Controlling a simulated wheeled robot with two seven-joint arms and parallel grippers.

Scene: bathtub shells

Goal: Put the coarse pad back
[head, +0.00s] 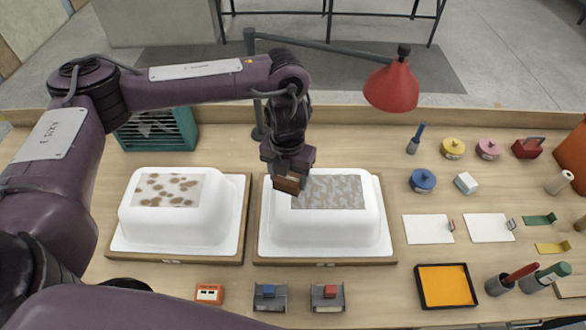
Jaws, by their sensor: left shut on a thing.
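My left gripper (289,172) points down over the left part of the right white tub shell (284,232). It is shut on a small brown block (287,184), which may be the coarse pad; no label on it can be read. The block is at the left edge of the shell's grey mottled patch (328,192); I cannot tell whether it touches the shell. My right gripper is not in view.
The left shell (178,230) has a brown-spotted patch. A red lamp (391,87) overhangs the back. An orange device (209,293) sits at the front left, an orange tray (446,286) at the front right. Lidded pots, white cards and tools crowd the right side.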

